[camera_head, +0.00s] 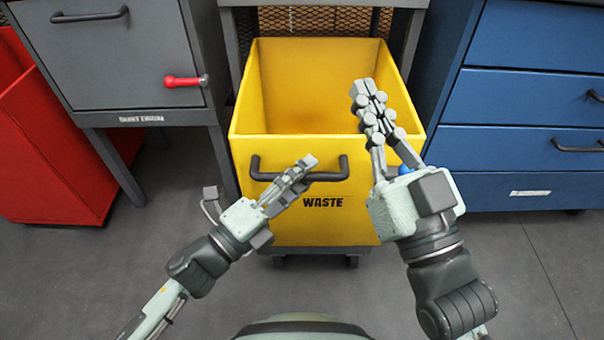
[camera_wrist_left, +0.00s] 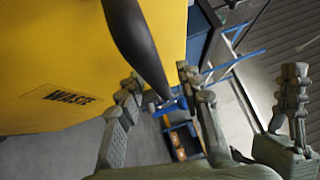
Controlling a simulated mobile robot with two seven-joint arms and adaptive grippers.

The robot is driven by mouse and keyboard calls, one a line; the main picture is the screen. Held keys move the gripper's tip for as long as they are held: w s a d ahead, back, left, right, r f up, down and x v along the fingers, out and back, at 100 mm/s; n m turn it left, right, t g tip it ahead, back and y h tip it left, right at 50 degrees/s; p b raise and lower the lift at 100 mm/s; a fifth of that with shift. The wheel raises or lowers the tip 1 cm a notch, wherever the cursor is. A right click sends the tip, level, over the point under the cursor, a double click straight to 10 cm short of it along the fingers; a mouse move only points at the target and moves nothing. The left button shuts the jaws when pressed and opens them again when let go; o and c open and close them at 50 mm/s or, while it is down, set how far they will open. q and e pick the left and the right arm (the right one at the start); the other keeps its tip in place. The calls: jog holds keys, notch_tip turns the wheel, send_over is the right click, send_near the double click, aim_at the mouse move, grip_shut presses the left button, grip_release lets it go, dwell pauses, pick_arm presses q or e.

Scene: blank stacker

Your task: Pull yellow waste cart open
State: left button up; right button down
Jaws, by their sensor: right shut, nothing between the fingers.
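The yellow waste cart (camera_head: 275,222) stands under the counter, its open top and inside showing in front of the frame. Its dark handle (camera_head: 328,177) is on the front face, above the word WASTE. My left gripper (camera_head: 305,163) is at the handle, covering its middle. In the left wrist view, the left gripper's fingers (camera_wrist_left: 158,78) are apart, with the dark handle (camera_wrist_left: 135,40) between them and a gap beside the right-hand finger. My right gripper (camera_head: 364,90) is shut and empty, above the cart's right side. It also shows in the left wrist view (camera_wrist_left: 294,72).
A grey cabinet (camera_head: 120,62) with a red latch (camera_head: 182,81) is left of the cart. A red bin (camera_head: 50,150) is at the far left. Blue drawers (camera_head: 520,100) stand close on the right. The grey floor (camera_head: 120,265) in front is clear.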

pick_arm(q)
jog(key=shift+s+a, duration=0.15)
jog(key=v, duration=1.1)
jog(key=shift+s+a, duration=0.2)
jog(key=shift+a, duration=0.05)
jog(key=shift+a+f, duration=0.1)
